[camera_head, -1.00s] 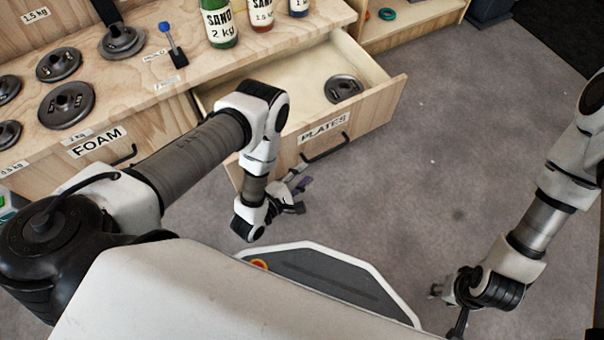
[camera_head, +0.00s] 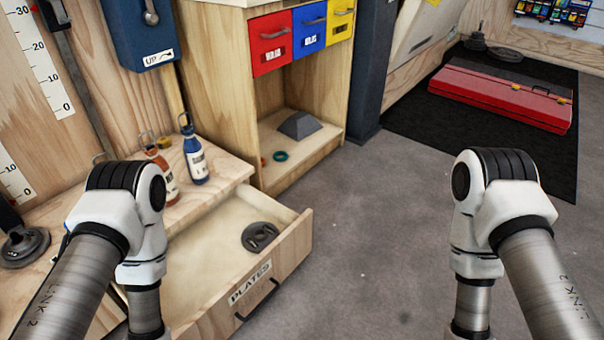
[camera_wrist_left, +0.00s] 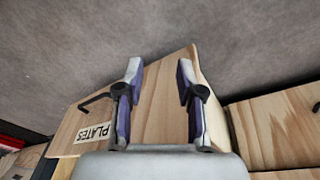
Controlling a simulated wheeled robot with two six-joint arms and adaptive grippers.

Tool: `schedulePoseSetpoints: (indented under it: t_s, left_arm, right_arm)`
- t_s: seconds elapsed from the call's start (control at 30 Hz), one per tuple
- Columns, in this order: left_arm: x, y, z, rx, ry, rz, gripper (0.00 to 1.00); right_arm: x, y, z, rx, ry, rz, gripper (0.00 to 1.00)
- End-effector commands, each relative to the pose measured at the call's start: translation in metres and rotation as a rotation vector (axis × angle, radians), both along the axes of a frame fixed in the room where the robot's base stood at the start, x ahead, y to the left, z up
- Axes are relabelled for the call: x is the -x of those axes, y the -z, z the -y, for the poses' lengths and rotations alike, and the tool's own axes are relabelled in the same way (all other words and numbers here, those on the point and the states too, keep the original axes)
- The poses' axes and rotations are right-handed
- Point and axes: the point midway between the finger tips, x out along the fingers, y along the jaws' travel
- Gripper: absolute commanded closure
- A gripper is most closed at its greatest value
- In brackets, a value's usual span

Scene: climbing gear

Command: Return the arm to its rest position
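My left gripper (camera_wrist_left: 156,85) is open and empty in the left wrist view, its two fingers apart over the wooden front of the PLATES drawer (camera_wrist_left: 68,135). I cannot tell how close it is to the wood. In the head view only upper links of both my arms show, one at each side; both grippers are out of that frame. The PLATES drawer (camera_head: 300,238) stands pulled out, with one dark weight plate (camera_head: 260,237) lying in it.
Sand bottles, one blue (camera_head: 195,155), stand on the bench top. A shelf unit (camera_head: 235,95) with red, blue and yellow drawers stands behind. A red case (camera_head: 503,97) lies on a black mat (camera_head: 420,125). The grey floor (camera_head: 375,230) between my arms is clear.

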Motion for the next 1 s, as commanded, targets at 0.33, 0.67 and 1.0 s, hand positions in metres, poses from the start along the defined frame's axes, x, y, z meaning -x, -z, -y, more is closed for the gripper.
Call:
schedulePoseSetpoints:
  t_s: [0.33, 0.67, 1.0]
  left_arm:
    - [0.043, -0.152, -0.005, -0.038, 0.231, -0.175, 0.63]
    - [0.043, -0.318, -0.005, -0.037, 0.23, -0.173, 0.63]
    - [0.043, -0.417, -0.005, -0.037, 0.23, -0.173, 0.63]
  right_arm:
    - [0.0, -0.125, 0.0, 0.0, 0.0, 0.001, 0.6]
    - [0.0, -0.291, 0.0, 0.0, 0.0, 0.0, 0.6]
    - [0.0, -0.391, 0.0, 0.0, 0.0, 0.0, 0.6]
